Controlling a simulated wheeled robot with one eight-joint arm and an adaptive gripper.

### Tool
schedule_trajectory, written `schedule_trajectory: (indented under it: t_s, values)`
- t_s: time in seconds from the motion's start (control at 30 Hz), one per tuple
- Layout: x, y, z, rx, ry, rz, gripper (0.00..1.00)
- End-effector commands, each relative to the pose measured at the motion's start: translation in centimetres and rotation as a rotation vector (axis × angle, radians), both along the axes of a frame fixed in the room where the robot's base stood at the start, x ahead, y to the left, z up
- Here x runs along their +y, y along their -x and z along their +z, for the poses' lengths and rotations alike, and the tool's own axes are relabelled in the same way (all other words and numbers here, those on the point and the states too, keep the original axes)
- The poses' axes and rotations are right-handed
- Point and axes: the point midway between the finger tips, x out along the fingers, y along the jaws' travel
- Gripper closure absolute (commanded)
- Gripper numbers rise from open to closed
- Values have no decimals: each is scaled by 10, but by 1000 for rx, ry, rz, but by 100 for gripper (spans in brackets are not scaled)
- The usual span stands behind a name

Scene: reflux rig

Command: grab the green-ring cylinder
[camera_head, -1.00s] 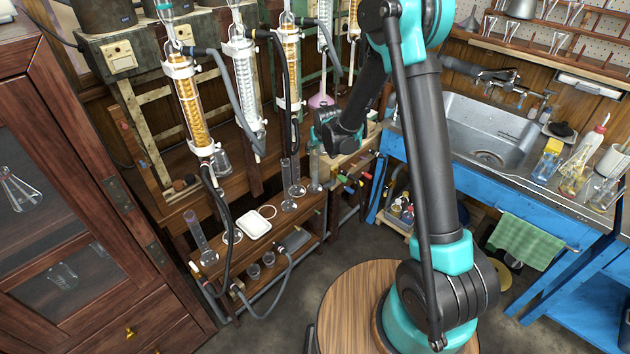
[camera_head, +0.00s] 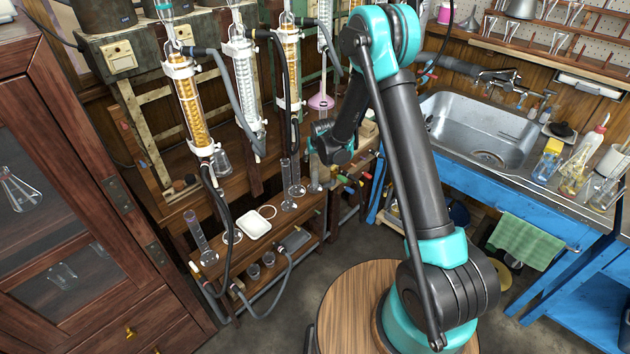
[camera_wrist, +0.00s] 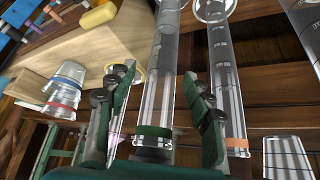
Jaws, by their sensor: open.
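The green-ring cylinder (camera_wrist: 160,95) is a clear glass tube with a green band near its lower end in the wrist view. My gripper (camera_wrist: 158,84) is open, with one dark-green finger on each side of this cylinder. The jaws are not closed on it, and I cannot tell whether a finger touches it. An orange-ring cylinder (camera_wrist: 226,85) stands just outside the right finger. In the head view the end of my arm is by the glass cylinders (camera_head: 296,180) on the low wooden bench; ring colours are too small to tell there.
Small beakers with blue and red rings (camera_wrist: 65,90) are left of the gripper. A white tray (camera_head: 257,226) and hoses lie on the bench. Glass condensers (camera_head: 190,105) hang behind. The blue sink table (camera_head: 480,182) is at the right.

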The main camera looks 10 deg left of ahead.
Motion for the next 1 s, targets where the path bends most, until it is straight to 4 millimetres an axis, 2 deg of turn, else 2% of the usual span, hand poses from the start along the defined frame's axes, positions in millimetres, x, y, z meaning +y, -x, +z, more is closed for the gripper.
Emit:
schedule_trajectory:
  t_s: [0.13,0.53,1.0]
  values:
    - [0,0,0,0,0,0,51]
    - [0,0,0,0,0,0,100]
    - [0,0,1,0,0,0,100]
